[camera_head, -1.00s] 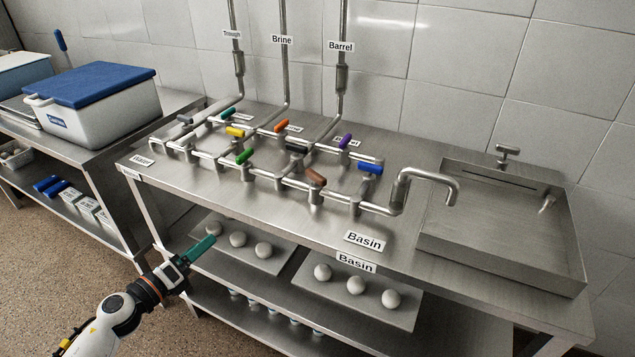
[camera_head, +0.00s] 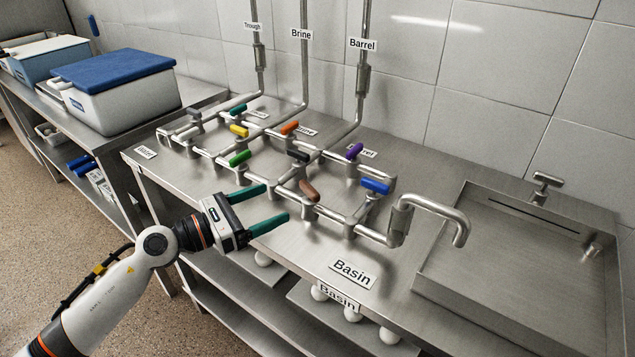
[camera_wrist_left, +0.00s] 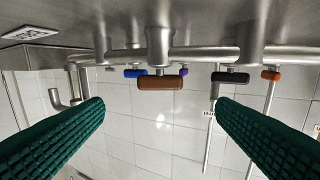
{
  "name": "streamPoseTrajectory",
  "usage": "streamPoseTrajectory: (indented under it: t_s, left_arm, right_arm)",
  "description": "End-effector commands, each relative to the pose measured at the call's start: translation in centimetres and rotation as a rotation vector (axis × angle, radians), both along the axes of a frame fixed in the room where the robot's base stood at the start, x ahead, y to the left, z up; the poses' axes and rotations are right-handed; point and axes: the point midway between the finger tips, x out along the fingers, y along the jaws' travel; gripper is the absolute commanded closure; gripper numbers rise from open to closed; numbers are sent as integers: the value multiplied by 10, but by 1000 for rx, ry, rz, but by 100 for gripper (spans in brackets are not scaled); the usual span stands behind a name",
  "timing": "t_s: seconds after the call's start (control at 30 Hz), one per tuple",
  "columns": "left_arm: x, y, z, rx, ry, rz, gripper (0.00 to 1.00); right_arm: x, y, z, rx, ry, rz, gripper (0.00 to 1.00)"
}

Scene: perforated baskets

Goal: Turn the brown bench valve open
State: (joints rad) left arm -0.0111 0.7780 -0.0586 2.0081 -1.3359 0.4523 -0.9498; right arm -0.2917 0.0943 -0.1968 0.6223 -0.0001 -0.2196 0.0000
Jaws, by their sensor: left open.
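The brown bench valve (camera_head: 309,190) is a short brown handle on the front pipe run, between the black and blue handles. In the left wrist view the brown handle (camera_wrist_left: 161,82) lies crosswise in the gap between my fingers, ahead of them. My left gripper (camera_head: 277,202) is open and empty, its two teal fingers pointing at the brown valve from the left, just short of it. In the left wrist view the fingers (camera_wrist_left: 160,125) stand wide apart on either side, not touching the handle. My right gripper is not in view.
Close neighbours are the black handle (camera_head: 298,155), blue handle (camera_head: 375,186) and green handle (camera_head: 239,158). The spout (camera_head: 440,208) and the sink (camera_head: 520,260) are to the right. The bench top is clear around the Basin label (camera_head: 352,273). White balls sit on the shelf below.

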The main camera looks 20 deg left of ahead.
Motion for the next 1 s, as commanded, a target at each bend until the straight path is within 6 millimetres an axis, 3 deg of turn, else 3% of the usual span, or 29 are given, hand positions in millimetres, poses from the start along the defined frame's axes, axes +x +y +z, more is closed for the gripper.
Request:
streamPoseTrajectory:
  t_s: [0.23, 0.5, 0.93, 1.0]
  left_arm:
    - [38, -34, 6, -5, -3, 1, 20]
    - [70, -62, 3, -4, 0, 1, 20]
    - [78, -70, 0, -2, 1, 0, 20]
    - [78, -70, 0, -2, 1, 0, 28]
  right_arm:
    - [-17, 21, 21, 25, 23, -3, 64]
    - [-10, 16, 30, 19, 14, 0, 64]
    - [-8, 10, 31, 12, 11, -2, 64]
    - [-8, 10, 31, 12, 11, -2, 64]
